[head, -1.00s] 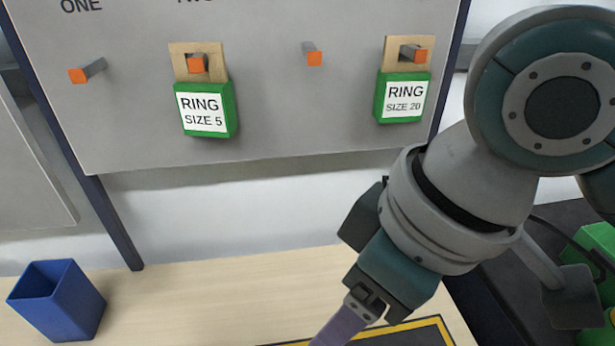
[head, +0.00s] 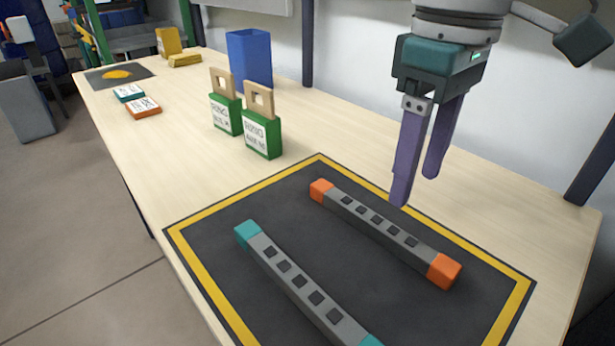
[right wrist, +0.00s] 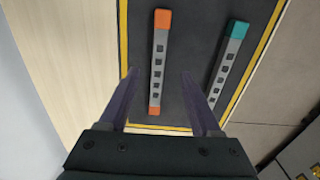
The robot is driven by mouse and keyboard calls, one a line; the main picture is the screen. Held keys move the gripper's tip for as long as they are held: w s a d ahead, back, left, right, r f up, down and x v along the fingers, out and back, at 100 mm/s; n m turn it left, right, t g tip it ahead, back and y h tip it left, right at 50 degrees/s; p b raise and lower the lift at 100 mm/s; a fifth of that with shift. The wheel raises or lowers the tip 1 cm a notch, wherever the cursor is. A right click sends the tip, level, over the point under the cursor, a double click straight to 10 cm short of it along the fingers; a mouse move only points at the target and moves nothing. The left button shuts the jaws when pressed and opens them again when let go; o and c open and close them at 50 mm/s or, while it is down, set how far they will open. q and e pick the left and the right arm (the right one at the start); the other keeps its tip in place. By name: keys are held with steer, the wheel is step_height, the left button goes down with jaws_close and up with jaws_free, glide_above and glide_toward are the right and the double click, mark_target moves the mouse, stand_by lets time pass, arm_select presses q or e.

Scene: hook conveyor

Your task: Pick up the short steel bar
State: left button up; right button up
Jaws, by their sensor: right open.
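Two grey steel bars with square dark holes lie on the dark mat (head: 240,283): one with orange ends (head: 380,228), one with teal ends (head: 300,283). The teal-ended bar is cut off at the head view's lower edge, so I cannot tell for certain which is shorter. My right gripper (head: 415,190) is open and empty, its purple fingers pointing down above the mat's far side, near the orange-ended bar. In the right wrist view the orange-ended bar (right wrist: 159,52) appears between the fingers; the teal-ended bar (right wrist: 229,58) is to the right, partly hidden. My left gripper is not in view.
A yellow border (head: 210,283) edges the mat. Two green RING blocks (head: 262,138) with wooden tabs stand behind it, near a blue bin (head: 249,58). Small cards (head: 143,108) and yellow items (head: 170,43) lie farther back. The table between is clear.

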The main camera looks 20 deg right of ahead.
mark_target(404, 237)
steer(key=f, duration=0.3)
steer(key=shift+w+f, duration=0.2)
steer(key=shift+f, duration=0.15)
steer(key=f, duration=0.2)
steer(key=f+b, duration=0.1)
steer(key=f, duration=0.2)
steer(key=shift+s+d+f+b, duration=0.15)
steer(key=shift+s+f+b, duration=0.15)
jaws_close()
steer(key=shift+r, duration=0.1)
